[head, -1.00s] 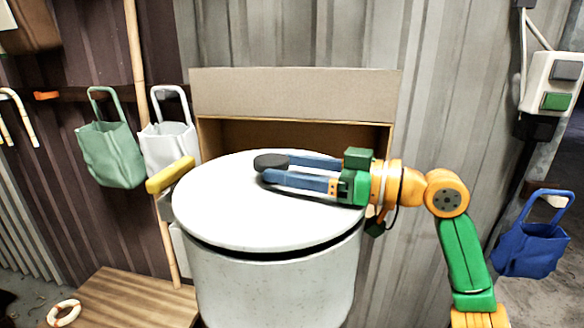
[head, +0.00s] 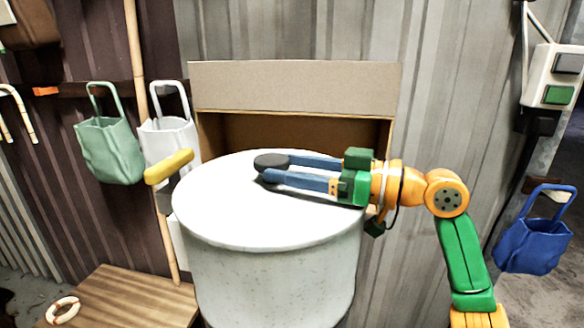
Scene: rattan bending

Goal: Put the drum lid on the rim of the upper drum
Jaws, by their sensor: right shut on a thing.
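The white drum lid (head: 230,215) lies flat over the top of the speckled pale drum (head: 275,280), in the middle of the head view. No dark gap shows between the lid's front edge and the drum's rim. A dark round knob (head: 270,160) stands on the lid. My right gripper (head: 264,170) comes in from the right, low over the lid, with its blue fingers shut on the knob. The far rim is hidden, and the drum's lower part is cut off by the picture's edge. My left gripper is out of view.
An open cardboard box (head: 295,90) stands behind the drum. A yellow bar (head: 169,167) is at the drum's left. Green (head: 110,150) and white (head: 168,138) bags hang left, a blue bag (head: 535,240) right. A wooden platform (head: 125,300) is at lower left.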

